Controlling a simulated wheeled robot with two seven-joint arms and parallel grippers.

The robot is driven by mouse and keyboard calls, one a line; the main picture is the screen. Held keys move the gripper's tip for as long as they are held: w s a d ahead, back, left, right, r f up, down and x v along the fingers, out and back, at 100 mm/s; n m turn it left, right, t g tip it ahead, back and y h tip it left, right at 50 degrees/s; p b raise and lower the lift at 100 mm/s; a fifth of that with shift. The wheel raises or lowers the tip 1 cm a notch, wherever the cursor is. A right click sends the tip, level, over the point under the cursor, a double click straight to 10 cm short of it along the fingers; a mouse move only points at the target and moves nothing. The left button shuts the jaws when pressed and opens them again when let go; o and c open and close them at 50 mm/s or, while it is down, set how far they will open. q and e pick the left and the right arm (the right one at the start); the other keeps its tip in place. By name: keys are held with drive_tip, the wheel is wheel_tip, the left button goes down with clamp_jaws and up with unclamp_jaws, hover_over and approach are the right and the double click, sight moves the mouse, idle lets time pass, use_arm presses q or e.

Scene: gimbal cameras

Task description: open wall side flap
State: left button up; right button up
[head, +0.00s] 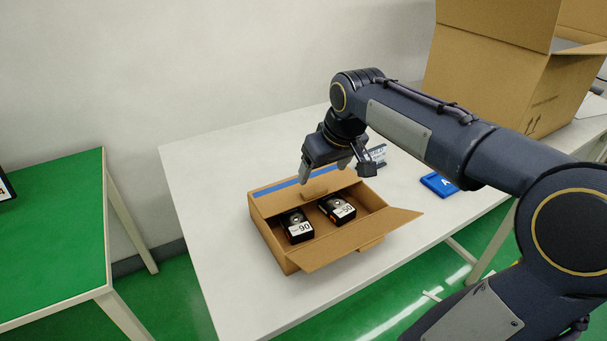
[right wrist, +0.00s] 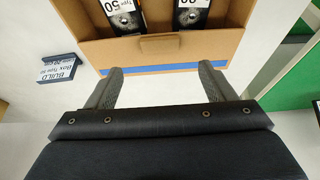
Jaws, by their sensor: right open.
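An open cardboard box (head: 279,252) stands on the white table. A flap (head: 365,240) on its near side is folded outward. The wall side (head: 268,199) carries a blue strip (head: 275,187); the strip also shows in the right wrist view (right wrist: 165,68). The wall-side flap's exact angle is hard to tell. My right gripper (head: 328,172) is open above that side, fingers pointing down. In the right wrist view its fingertips (right wrist: 162,73) are spread apart close to the blue strip, with nothing between them. I cannot tell whether they touch the cardboard. My left gripper is out of view.
Two black devices labelled 90 (head: 298,228) and 50 (head: 338,208) lie inside the box. A small sign (right wrist: 59,69) and a blue item (head: 439,184) are on the table. A large cardboard box (head: 485,80) stands at right. The table's left part is clear.

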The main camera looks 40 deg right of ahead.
sight(314, 191)
drive_tip(key=shift+b+x, duration=0.4)
drive_tip(key=shift+x, duration=3.45)
drive_tip(key=shift+c, duration=0.2)
